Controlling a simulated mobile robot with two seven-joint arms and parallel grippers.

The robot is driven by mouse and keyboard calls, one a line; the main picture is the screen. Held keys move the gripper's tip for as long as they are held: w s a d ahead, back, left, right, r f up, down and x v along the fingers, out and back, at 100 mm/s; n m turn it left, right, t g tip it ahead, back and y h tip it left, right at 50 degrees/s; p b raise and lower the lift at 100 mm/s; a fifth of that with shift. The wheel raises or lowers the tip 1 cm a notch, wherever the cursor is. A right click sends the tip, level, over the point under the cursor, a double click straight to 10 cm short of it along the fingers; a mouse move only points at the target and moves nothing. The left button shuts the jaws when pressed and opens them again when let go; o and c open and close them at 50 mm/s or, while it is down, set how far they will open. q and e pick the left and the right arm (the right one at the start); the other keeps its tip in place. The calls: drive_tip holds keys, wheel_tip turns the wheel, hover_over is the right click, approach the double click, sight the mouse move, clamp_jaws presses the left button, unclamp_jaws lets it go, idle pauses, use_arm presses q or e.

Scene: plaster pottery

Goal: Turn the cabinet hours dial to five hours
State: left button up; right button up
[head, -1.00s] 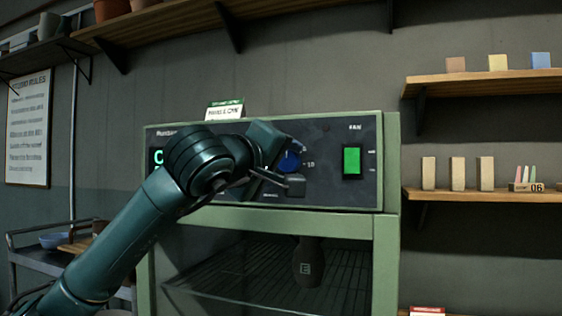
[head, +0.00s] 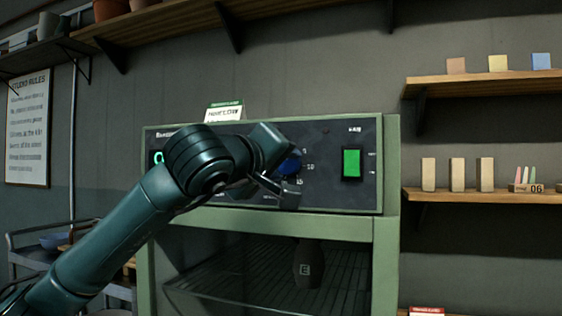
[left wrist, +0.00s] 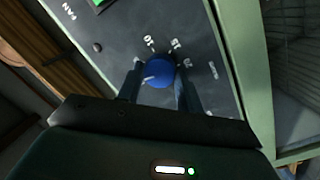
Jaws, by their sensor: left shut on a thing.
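The green cabinet has a dark control panel (head: 330,188) across its top. The blue hours dial (head: 291,166) sits on this panel, partly hidden by my left gripper (head: 289,172). In the left wrist view the blue dial (left wrist: 160,73) shows between the two fingers of my left gripper (left wrist: 160,82), which are shut on it. A pale pointer mark lies on the dial's left side in that view. Printed numbers, among them 10 and 15, stand around the dial. I cannot read which number the pointer is at. My right gripper is not in view.
A lit green switch (head: 351,163) is right of the dial. A small sign (head: 224,113) stands on the cabinet. Below the panel is a wire rack (head: 240,270) with a dark vase (head: 308,263). Shelves with blocks (head: 484,80) are on the right wall.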

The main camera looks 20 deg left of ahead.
use_arm(q)
drive_tip(key=m+p, duration=0.1)
drive_tip(key=m, duration=0.3)
drive_tip(key=shift+r+g, duration=0.15)
drive_tip(key=shift+g, duration=0.15)
drive_tip(key=shift+m+y+p, duration=0.3)
drive_tip(key=shift+m+p, duration=0.3)
drive_tip(key=shift+m, duration=0.8)
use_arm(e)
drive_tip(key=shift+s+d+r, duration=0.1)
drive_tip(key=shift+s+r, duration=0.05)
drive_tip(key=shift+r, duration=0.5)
use_arm(q)
drive_tip(key=o, duration=1)
drive_tip(key=shift+s, duration=0.6)
drive_tip(key=s+a+r+b, duration=0.1)
drive_tip(key=s+b, duration=0.1)
drive_tip(key=s, duration=1)
drive_tip(key=shift+a+r+b, duration=0.2)
drive_tip(key=shift+a+b, duration=0.1)
drive_tip(key=shift+b, duration=0.05)
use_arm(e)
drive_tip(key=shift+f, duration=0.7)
